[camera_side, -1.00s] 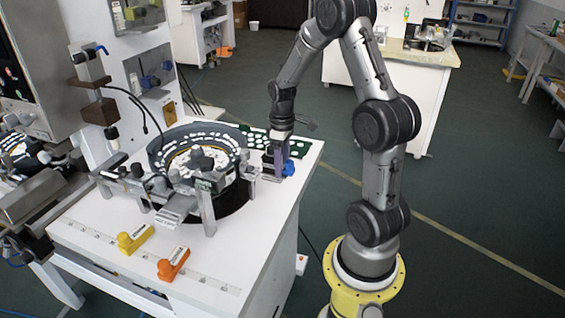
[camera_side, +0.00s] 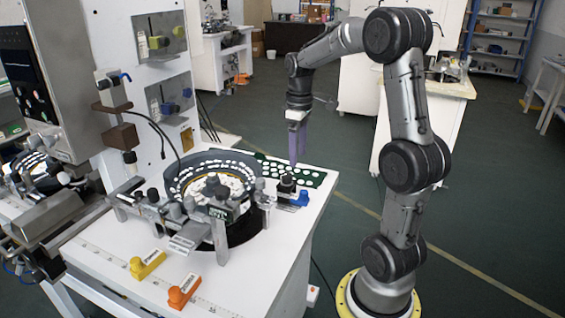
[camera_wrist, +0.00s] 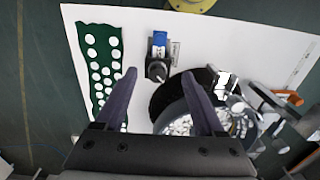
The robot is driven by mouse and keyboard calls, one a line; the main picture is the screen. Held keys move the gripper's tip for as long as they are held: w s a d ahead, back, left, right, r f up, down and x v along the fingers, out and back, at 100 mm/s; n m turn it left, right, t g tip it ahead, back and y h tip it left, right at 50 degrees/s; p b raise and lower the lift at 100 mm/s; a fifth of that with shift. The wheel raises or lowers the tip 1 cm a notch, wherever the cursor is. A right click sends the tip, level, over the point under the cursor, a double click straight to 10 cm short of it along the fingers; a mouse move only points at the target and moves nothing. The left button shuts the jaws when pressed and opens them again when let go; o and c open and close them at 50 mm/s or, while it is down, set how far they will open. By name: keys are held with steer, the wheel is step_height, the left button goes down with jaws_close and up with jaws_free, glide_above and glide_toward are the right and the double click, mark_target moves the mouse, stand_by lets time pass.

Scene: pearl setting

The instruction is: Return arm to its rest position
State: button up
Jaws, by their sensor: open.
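My gripper (camera_side: 297,152) hangs pointing down above the far right part of the white table (camera_side: 262,272), clear of its surface. In the wrist view my gripper (camera_wrist: 163,78) shows two purple fingers spread apart with nothing between them. Beneath it stands a small dark fixture with a blue part (camera_side: 302,198); in the wrist view the blue-topped fixture (camera_wrist: 158,45) lies just beyond the fingertips. My arm is bent, with its elbow raised high.
A round dark feeder bowl (camera_side: 185,172) holding many white pieces stands left of my gripper. A green board with white discs (camera_side: 312,178) lies behind the fixture. Yellow (camera_side: 148,264) and orange (camera_side: 184,291) handles lie near the front. A machine column stands left.

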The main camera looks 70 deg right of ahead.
steer(key=a+r+n+t+h, duration=0.1)
steer(key=a+r+n, duration=0.1)
steer(key=a+r, duration=0.35)
steer(key=a+r+n+t, duration=0.1)
steer(key=a+r+t, duration=0.1)
steer(key=a, duration=0.6)
steer(key=s+a+f+m+t+y, duration=0.1)
steer(key=s+a+f+m+t, duration=0.1)
steer(key=s+a, duration=0.7)
steer(key=shift+s+a+f+m+t, duration=0.15)
steer(key=shift+s+f+m+t, duration=0.25)
steer(key=shift+s+f, duration=0.55)
steer(key=shift+c, duration=0.2)
